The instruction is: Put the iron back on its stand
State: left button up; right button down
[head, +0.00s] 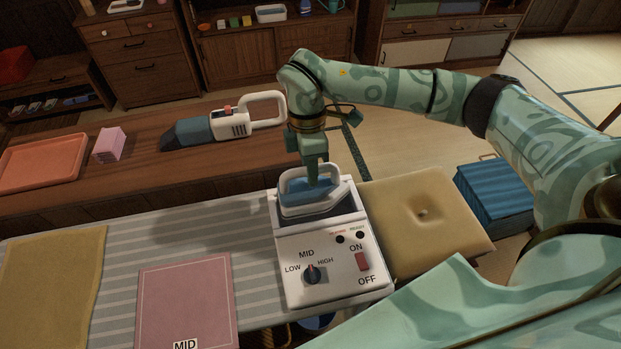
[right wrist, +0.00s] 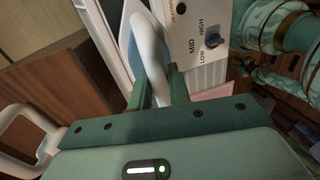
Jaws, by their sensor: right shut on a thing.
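The iron (head: 325,198), blue with a white loop handle, is at the rear cradle of its white stand (head: 318,285). It lies roughly flat there; I cannot tell whether it rests fully on the cradle. The stand's front panel has a LOW/MID/HIGH knob, an ON/OFF switch and two small lamps. My right gripper (head: 317,178) points down from above and is shut on the iron's handle. In the right wrist view the fingers (right wrist: 159,88) hold the white handle (right wrist: 150,42), with the stand's panel (right wrist: 207,62) beside it. My left gripper does not show.
The striped ironing surface (head: 190,236) carries a pink cloth marked MID (head: 185,300) and a yellow cloth (head: 50,285). A handheld vacuum (head: 225,125), pink block (head: 109,145) and orange tray (head: 42,163) stand on the wooden table behind. A tan cushion (head: 425,225) adjoins the stand's right.

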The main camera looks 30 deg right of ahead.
jog(key=shift+w+d+f, duration=0.3)
jog(key=shift+w+f, duration=0.25)
jog(key=shift+f, duration=0.15)
jog(key=x, duration=0.1)
jog(key=b+x, duration=0.1)
jog(key=x, duration=0.1)
jog(key=shift+w+d+f, duration=0.1)
jog(key=shift+w, duration=0.2)
jog(key=c, duration=1.3)
grip_release()
jog(key=p+v, duration=0.2)
jog(key=v, duration=1)
jog(key=shift+s, duration=0.15)
